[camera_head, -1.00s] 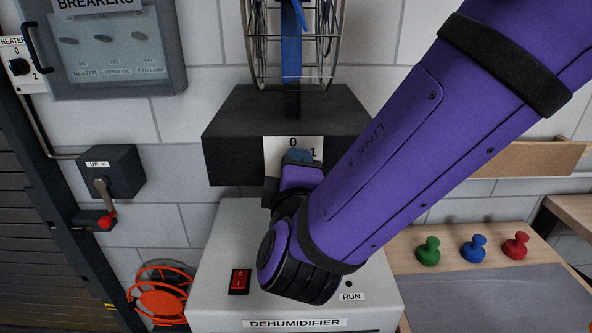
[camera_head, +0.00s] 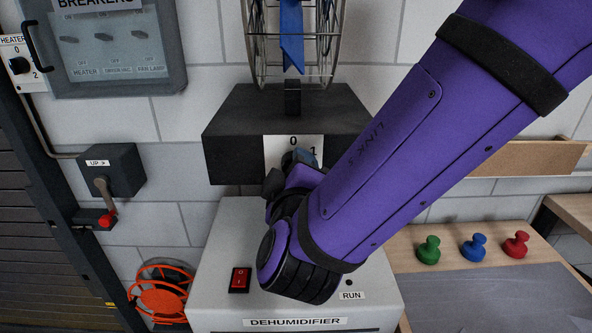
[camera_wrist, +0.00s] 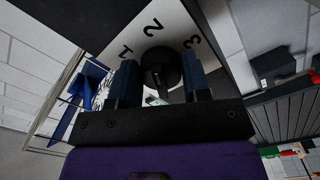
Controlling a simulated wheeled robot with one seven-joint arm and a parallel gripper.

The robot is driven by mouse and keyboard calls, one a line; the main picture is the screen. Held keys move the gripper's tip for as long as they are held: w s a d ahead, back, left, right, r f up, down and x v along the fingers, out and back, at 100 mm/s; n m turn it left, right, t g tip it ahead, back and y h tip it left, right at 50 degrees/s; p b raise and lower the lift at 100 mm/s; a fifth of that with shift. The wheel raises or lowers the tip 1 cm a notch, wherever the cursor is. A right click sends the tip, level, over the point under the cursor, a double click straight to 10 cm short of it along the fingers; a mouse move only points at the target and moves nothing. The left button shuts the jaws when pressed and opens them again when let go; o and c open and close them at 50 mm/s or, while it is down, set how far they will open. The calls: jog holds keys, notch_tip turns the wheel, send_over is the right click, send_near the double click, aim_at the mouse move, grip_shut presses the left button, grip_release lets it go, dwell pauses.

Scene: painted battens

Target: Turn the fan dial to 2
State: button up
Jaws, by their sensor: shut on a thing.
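The fan (camera_head: 292,45), a wire cage with a blue part, stands on a dark box (camera_head: 240,130). In the wrist view the plate (camera_wrist: 181,30) shows 1, 2 and 3 around a black round dial (camera_wrist: 158,62). My gripper (camera_wrist: 160,76) has its two blue-grey fingers on either side of the dial, shut on it. In the head view my gripper (camera_head: 300,158) hides the dial and the rest of the plate. I cannot tell which number the dial points at.
Below stands a grey dehumidifier (camera_head: 215,290) with a red switch (camera_head: 240,280). A crank box (camera_head: 112,172) and breaker panel (camera_head: 115,50) are at left. Green (camera_head: 428,250), blue (camera_head: 473,247) and red (camera_head: 516,244) knobs stand on a bench at right.

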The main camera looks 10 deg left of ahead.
jog(key=shift+f, duration=0.1)
jog(key=o, duration=0.9)
jog(key=v, duration=1.1)
